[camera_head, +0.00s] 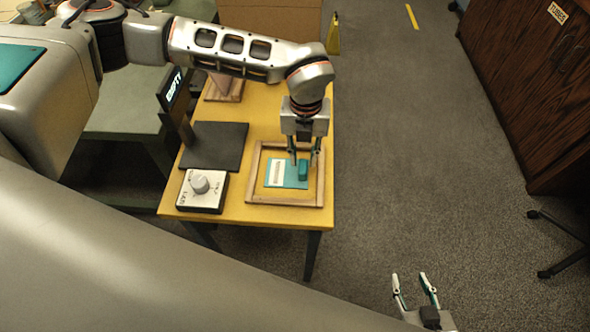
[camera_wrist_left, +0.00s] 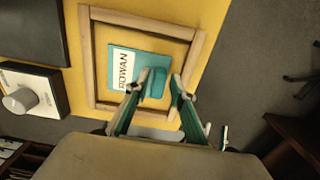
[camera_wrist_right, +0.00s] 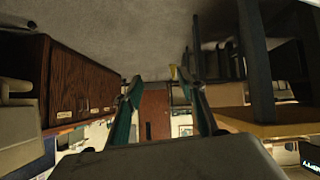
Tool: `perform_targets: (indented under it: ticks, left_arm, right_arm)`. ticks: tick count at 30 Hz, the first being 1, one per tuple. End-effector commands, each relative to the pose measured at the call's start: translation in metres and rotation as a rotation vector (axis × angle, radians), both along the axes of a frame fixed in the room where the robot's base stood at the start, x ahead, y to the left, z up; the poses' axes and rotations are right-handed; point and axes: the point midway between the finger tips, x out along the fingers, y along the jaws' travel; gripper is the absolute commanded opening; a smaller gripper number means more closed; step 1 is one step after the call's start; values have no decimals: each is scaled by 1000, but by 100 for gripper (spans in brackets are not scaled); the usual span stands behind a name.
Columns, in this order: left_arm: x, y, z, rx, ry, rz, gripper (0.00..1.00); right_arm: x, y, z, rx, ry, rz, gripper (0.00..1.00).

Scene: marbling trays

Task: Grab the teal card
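The teal card (camera_head: 289,184) lies flat inside a wooden frame (camera_head: 248,182) on the yellow table. It has a white label reading "ROWAN" and a raised teal block (camera_head: 303,171) at its right side. The card (camera_wrist_left: 113,86) and block (camera_wrist_left: 154,84) also show in the left wrist view. My left gripper (camera_head: 304,162) points down over the block, fingers apart on either side of it; I cannot tell whether they touch it. My right gripper (camera_head: 415,276) is open and empty, away from the table over the floor.
On the yellow table (camera_head: 235,213), a dark flat plate (camera_head: 213,146) and a white-topped box with a grey knob (camera_head: 200,186) sit left of the frame. A dark wooden cabinet (camera_head: 530,100) is at right, beyond open floor.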

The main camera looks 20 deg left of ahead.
Motion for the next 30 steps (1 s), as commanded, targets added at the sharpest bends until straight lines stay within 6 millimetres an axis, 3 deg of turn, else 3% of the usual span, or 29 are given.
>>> perform_targets:
  ticks: [4, 11, 14, 15, 30]
  left_arm:
    - [-1, 0, -22, 0, 4, -1, 24]
    - [-1, 0, -24, 0, 1, 0, 24]
    - [-1, 0, -24, -1, 2, -1, 3]
    - [-1, 0, -24, -1, 2, -1, 0]
    - [0, 0, -14, -2, -1, -1, 0]
  right_arm:
    - [3, -2, 0, -4, -6, -2, 40]
    - [9, -4, 4, -6, -18, -5, 40]
    - [9, -4, 5, -5, -18, -5, 40]
    - [10, -4, 5, -5, -18, -5, 40]
    - [7, -2, 3, -4, -12, -3, 40]
